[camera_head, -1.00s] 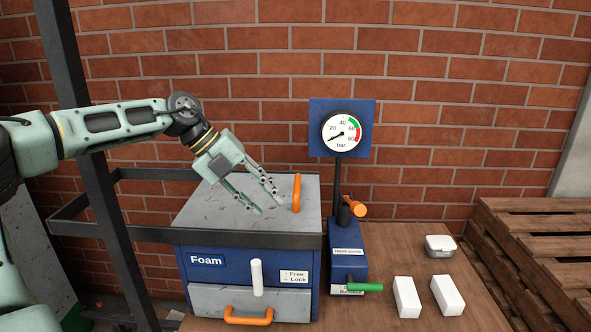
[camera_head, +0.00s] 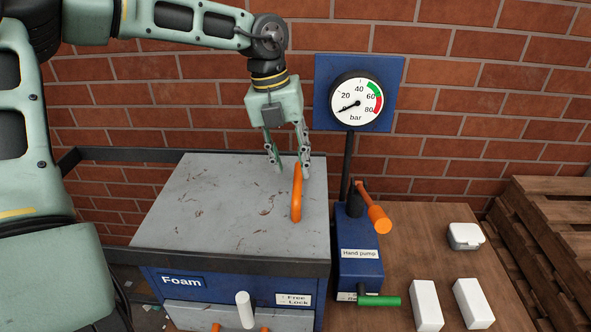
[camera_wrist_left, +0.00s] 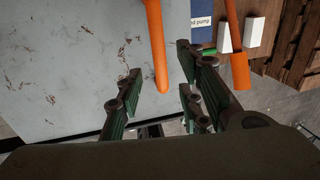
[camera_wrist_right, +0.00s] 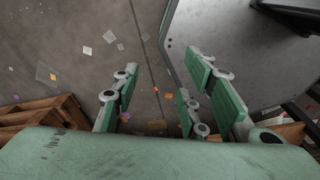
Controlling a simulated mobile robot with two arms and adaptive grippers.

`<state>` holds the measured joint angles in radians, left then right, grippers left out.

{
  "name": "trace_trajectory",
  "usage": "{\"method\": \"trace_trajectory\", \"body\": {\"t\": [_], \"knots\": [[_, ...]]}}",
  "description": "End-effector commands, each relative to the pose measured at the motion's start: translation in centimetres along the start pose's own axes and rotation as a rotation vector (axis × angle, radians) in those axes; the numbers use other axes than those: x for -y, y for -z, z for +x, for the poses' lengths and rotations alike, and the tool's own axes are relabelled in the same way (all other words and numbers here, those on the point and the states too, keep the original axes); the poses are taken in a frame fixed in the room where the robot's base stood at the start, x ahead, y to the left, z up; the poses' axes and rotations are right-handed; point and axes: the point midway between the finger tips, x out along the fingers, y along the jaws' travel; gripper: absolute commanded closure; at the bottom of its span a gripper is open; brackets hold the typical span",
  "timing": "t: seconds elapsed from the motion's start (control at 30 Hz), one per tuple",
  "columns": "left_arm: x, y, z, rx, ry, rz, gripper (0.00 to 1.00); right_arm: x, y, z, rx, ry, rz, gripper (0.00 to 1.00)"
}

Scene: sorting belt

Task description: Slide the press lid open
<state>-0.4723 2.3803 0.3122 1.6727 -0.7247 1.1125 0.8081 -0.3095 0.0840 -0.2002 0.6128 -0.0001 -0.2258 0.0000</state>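The press (camera_head: 190,283) is a blue box labelled Foam, and its grey, scuffed lid (camera_head: 215,200) covers the top. An orange bar handle (camera_head: 297,195) stands near the lid's right edge. My left gripper (camera_head: 290,170) is open above the lid, pointing down at the handle's far end. In the left wrist view the handle (camera_wrist_left: 157,45) lines up with the gap between the open fingers (camera_wrist_left: 158,95); I cannot tell whether they touch it. My right gripper (camera_wrist_right: 158,95) is open and empty over the floor, and it is outside the head view.
A white lever (camera_head: 243,303) stands on the press front beside a Free/Lock label (camera_head: 293,299). To the right are a blue hand pump (camera_head: 359,265) with an orange handle (camera_head: 376,212), a green lever (camera_head: 378,301) and a pressure gauge (camera_head: 355,103). White blocks (camera_head: 427,305) lie on the wooden table.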

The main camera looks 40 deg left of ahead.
Motion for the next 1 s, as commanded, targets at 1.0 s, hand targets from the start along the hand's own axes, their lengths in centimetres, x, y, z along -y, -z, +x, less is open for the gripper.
{"method": "trace_trajectory", "body": {"t": [1.0], "knots": [[0.0,0.0,5.2,0.000,0.002,-0.002,0.94,0.7,1.1,-1.8,-0.016,0.009,0.004,0.60]]}}
